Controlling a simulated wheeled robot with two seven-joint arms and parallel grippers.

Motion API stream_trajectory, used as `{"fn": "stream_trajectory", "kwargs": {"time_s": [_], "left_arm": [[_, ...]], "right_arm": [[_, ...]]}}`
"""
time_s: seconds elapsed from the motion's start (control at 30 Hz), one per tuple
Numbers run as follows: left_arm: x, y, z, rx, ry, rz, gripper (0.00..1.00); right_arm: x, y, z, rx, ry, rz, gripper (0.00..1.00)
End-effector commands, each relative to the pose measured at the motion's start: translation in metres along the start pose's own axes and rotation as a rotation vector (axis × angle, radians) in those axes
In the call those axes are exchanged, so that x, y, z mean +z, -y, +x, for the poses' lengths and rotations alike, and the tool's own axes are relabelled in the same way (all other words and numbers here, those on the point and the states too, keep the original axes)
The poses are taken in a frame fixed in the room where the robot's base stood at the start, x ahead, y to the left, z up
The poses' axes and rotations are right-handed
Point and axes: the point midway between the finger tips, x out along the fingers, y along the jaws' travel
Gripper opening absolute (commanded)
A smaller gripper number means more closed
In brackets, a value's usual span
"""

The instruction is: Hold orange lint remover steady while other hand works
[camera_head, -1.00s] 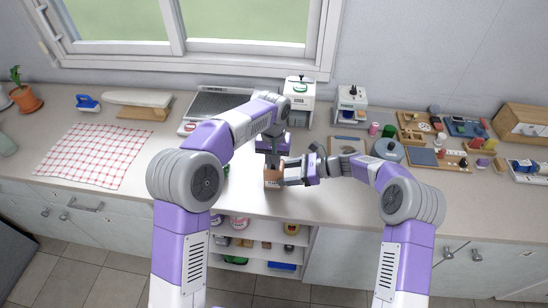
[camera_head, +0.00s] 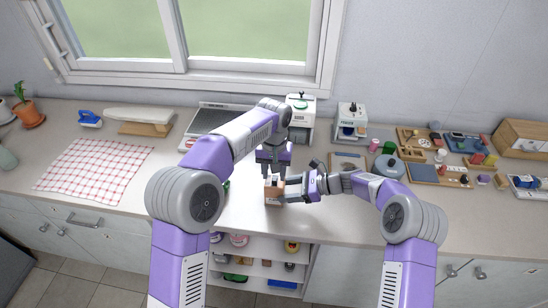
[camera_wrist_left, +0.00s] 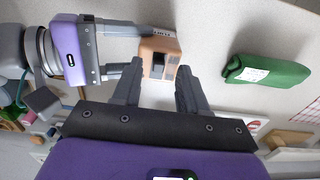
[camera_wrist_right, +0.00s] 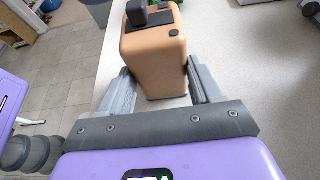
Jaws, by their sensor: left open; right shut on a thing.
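The orange lint remover (camera_wrist_right: 155,58) is a box-shaped orange body with a dark panel and a black knob on top. It stands upright on the counter near the front edge, and shows in the head view (camera_head: 273,193) and the left wrist view (camera_wrist_left: 160,51). My right gripper (camera_wrist_right: 160,88) is shut on its sides from the right. It also shows in the left wrist view (camera_wrist_left: 137,68). My left gripper (camera_wrist_left: 156,70) is open, pointing down above the lint remover, its two fingers apart and empty. In the head view the left gripper (camera_head: 272,170) partly hides the lint remover's far side.
A folded green cloth-like item with a white label (camera_wrist_left: 265,72) lies beside the lint remover. A checked cloth (camera_head: 92,170) lies at left. White machines (camera_head: 352,122) stand at the back. Boards and small items crowd the right counter. Open shelves (camera_head: 262,262) are below the front edge.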

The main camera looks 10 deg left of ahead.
Motion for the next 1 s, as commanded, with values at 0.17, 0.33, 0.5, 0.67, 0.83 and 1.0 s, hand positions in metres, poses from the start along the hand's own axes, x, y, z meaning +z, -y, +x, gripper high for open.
{"fn": "stream_trajectory", "kwargs": {"time_s": [0.17, 0.33, 0.5, 0.67, 0.83, 1.0], "left_arm": [[-0.001, -0.001, -0.043, 0.003, -0.005, 0.001, 0.43], [-0.001, 0.000, -0.071, 0.001, -0.002, 0.000, 0.43], [0.000, 0.000, -0.085, 0.001, -0.001, 0.001, 0.43], [0.000, 0.000, -0.089, 0.000, 0.001, 0.001, 0.43], [0.000, 0.000, -0.088, 0.001, 0.001, 0.001, 0.43], [0.000, 0.000, -0.088, 0.001, 0.001, 0.001, 0.43]], "right_arm": [[0.001, 0.000, 0.000, 0.000, 0.002, -0.001, 0.32], [0.001, 0.000, 0.000, 0.000, 0.002, -0.001, 0.32], [0.001, 0.000, 0.000, 0.000, 0.002, -0.001, 0.32], [0.001, 0.000, 0.000, 0.000, 0.002, -0.001, 0.32], [0.001, 0.000, 0.000, 0.000, 0.002, -0.001, 0.32], [0.001, 0.000, 0.000, 0.000, 0.002, -0.001, 0.70]]}}
